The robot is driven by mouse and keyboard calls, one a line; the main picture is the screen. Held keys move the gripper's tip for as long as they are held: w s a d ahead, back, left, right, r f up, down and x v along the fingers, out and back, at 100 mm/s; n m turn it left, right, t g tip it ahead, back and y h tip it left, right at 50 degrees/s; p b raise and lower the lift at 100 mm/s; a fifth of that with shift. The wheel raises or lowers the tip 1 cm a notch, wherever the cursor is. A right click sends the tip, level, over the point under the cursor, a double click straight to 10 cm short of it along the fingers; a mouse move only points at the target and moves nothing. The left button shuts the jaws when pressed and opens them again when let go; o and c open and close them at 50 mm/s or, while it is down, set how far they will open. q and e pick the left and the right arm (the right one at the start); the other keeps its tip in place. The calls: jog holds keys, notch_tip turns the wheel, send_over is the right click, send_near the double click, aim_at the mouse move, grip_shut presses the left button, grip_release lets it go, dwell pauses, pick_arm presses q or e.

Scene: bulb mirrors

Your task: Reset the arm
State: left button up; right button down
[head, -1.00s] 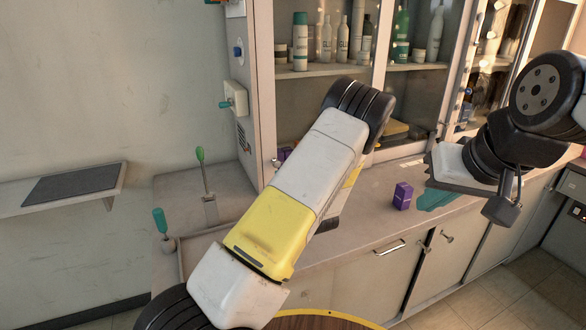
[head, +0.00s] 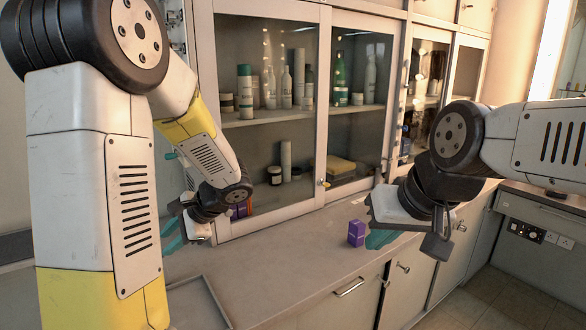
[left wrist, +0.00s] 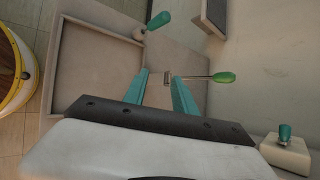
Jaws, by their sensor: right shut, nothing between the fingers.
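My left gripper (head: 174,238) hangs over the left part of the counter (head: 285,262), its jaw partly hidden by my own arm in the head view. In the left wrist view, its two teal fingers (left wrist: 160,84) stand apart with nothing held between them. A green-handled lever (left wrist: 222,77) lies beyond the fingertips, its metal base showing near the right finger. My right gripper (head: 380,239) is shut and empty above the counter, close to the right of a small purple box (head: 356,233).
A glass-fronted cabinet (head: 325,100) with bottles stands behind the counter. Another purple item (head: 241,210) shows beside my left wrist. The counter's middle is mostly clear.

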pick_arm(q)
jog(key=s+d+r+n+t+h, duration=0.4)
jog(key=s+d+r+n+h, duration=0.6)
jog(key=s+d, duration=0.5)
jog(key=shift+d+r+h, duration=0.25)
jog(key=shift+r+h, duration=0.35)
jog(key=shift+r, duration=0.1)
